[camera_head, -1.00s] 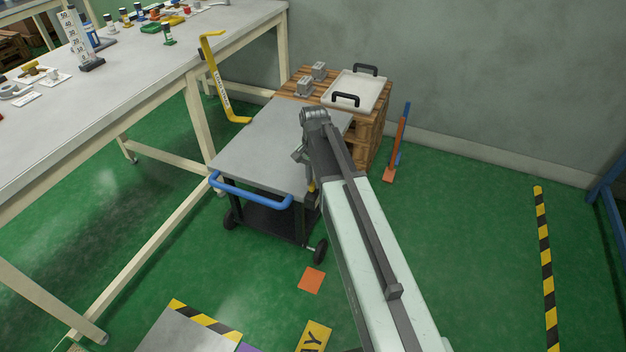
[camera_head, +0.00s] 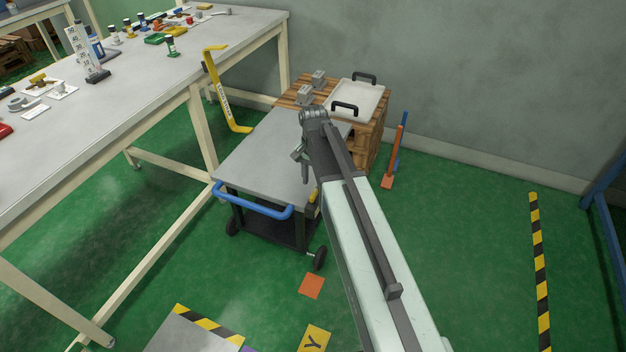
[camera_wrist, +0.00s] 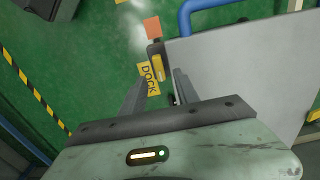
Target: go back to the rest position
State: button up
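My arm reaches up the middle of the head view, over the right side of a grey-topped cart (camera_head: 262,150) with a blue handle. My gripper (camera_head: 303,172) hangs at its far end, small and partly hidden by the arm in that view. In the wrist view, the two dark fingers of my gripper (camera_wrist: 160,78) stand apart with nothing between them. Beyond them are the green floor, a yellow DOCK sign (camera_wrist: 149,80) and the cart's grey top (camera_wrist: 245,65). No held object shows.
A long workbench (camera_head: 135,85) with small items stands left. A yellow bent bar (camera_head: 222,92) is at its right end. A wooden crate stack (camera_head: 369,145) bearing a white tray (camera_head: 368,98) stands by the wall. Green floor is open at right, near a striped strip (camera_head: 540,265).

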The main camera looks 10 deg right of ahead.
notch_tip(320, 180, up, 2)
jog(key=shift+r+p, duration=0.25)
jog(key=shift+p, duration=0.3)
jog(key=shift+f, duration=0.15)
jog(key=shift+s+a, duration=0.1)
jog(key=shift+s, duration=0.1)
jog(key=s+n, duration=0.6)
jog(key=s, duration=0.9)
notch_tip(320, 180, up, 23)
jog(key=n+p, duration=0.1)
jog(key=p, duration=2.1)
jog(key=shift+w+a+f, duration=0.15)
jog(key=shift+w+a, duration=0.05)
jog(key=shift+w, duration=0.25)
